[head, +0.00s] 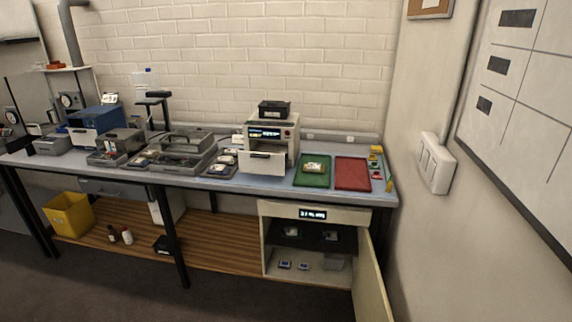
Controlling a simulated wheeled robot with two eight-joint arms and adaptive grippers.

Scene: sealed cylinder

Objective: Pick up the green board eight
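A green mat or tray (303,180) lies on the workbench right of the middle, with a small pale item (315,166) on it. I cannot tell what that item is. No board marked eight can be read at this distance. Several small boards or devices lie on the bench beside the grey case, such as a dark one with a light top (217,170). Neither of my grippers is in view.
A red mat (352,174) lies right of the green one. A white machine (270,145) with a display stands left of it. A grey case (184,155) sits further left. Below, a cabinet's open door (371,278) sticks out. A yellow bin (70,215) is on the lower shelf.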

